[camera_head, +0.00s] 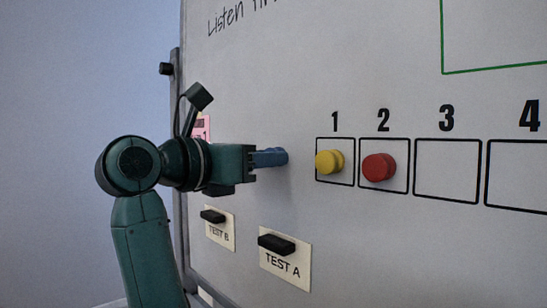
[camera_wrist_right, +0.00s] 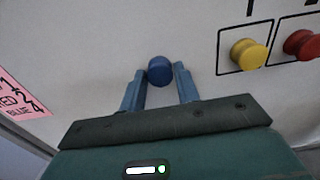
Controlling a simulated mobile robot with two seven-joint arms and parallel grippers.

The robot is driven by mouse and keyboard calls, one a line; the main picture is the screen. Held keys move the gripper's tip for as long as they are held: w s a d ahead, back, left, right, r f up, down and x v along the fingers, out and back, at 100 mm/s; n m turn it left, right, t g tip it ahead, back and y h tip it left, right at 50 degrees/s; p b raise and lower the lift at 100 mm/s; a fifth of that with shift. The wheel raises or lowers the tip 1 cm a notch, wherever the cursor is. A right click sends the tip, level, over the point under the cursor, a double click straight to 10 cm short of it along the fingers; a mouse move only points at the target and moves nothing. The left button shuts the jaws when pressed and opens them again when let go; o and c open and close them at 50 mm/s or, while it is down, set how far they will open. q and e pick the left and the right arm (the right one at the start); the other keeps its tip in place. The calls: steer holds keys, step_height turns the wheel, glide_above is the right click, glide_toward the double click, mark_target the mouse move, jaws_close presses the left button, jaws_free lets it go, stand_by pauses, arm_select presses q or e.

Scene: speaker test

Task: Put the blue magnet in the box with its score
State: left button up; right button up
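The blue magnet (camera_wrist_right: 160,70) is a round dark blue knob in front of the whiteboard in the right wrist view. My right gripper (camera_wrist_right: 160,75) has a fingertip against each side of it and looks shut on it. In the head view my right gripper (camera_head: 272,157) points right along the board, left of box 1, and its blue fingers largely hide the magnet. I cannot tell whether the magnet touches the board. The score boxes run in a row: box 1 (camera_head: 335,180) holds a yellow magnet (camera_head: 329,162), box 2 (camera_head: 398,188) a red one (camera_head: 379,167). Box 3 (camera_head: 446,170) and box 4 (camera_head: 520,176) are empty.
Cards marked TEST B (camera_head: 219,236) and TEST A (camera_head: 284,267) with black holders sit below my arm. A pink card (camera_wrist_right: 20,97) with writing is at the left, partly hidden in the head view. The board is bare between my gripper and box 1.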

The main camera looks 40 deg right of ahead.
steer(key=c, duration=0.4)
stand_by(0.3)
steer(key=shift+a, duration=0.2)
steer(key=shift+c, duration=0.2)
steer(key=a, duration=0.6)
steer(key=shift+s+a+p, duration=0.25)
steer(key=shift+p, duration=0.1)
stand_by(1.0)
steer(key=shift+s, duration=0.1)
stand_by(0.4)
